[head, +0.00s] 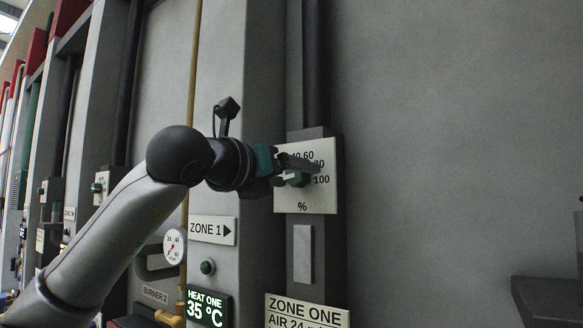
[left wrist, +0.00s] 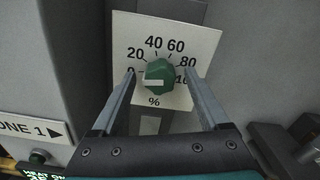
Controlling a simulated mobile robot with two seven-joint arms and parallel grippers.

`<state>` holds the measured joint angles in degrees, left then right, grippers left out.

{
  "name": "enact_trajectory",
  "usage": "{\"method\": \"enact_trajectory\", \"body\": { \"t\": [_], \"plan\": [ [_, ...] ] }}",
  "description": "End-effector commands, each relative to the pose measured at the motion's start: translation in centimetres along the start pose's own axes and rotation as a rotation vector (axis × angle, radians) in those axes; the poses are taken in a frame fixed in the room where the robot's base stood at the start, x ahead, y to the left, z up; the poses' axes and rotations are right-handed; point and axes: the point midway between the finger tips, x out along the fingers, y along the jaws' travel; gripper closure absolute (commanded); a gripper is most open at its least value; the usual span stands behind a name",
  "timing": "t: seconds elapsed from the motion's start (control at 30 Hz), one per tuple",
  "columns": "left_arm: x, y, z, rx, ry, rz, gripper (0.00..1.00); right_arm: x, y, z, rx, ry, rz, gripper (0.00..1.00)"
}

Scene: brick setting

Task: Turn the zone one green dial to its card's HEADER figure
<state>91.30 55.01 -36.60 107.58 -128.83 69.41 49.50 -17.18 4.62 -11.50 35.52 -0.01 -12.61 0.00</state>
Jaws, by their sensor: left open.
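The green dial (head: 297,180) sits on a white scale plate (head: 305,203) marked in percent; in the left wrist view the dial (left wrist: 159,70) has a white bar on its lower face, lying roughly level toward the 0 side. Numbers 0, 20, 40, 60, 80 and 100 ring it on the plate (left wrist: 187,38). My left gripper (head: 301,168) is open, its fingers on either side of the dial, with gaps showing in the left wrist view (left wrist: 160,82). The card (head: 306,311) below reads "ZONE ONE" and "AIR 24"; its lower part is cut off. My right gripper is out of view.
A ZONE 1 arrow sign (head: 212,230), a round gauge (head: 174,246) and a green HEAT ONE 35 °C display (head: 208,308) are on the left. A dark ledge (head: 547,300) juts out at lower right. The wall right of the plate is bare.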

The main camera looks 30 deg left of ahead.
Motion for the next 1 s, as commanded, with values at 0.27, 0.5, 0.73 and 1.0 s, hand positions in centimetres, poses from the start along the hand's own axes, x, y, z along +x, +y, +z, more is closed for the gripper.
{"method": "enact_trajectory", "body": {
  "t": [0.27, 0.5, 0.73, 1.0],
  "plan": [
    [0.43, 0.04, -0.05, 0.001, 0.000, 0.001, 0.22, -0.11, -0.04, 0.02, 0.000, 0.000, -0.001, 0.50],
    [0.39, 0.03, -0.04, 0.000, 0.000, 0.000, 0.42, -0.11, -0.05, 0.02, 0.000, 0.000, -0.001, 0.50],
    [0.37, 0.03, -0.02, 0.000, 0.000, 0.000, 0.68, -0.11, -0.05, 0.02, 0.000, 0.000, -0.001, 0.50],
    [0.36, 0.04, 0.00, 0.000, -0.001, 0.001, 0.98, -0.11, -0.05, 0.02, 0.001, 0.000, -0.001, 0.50]
  ]
}}
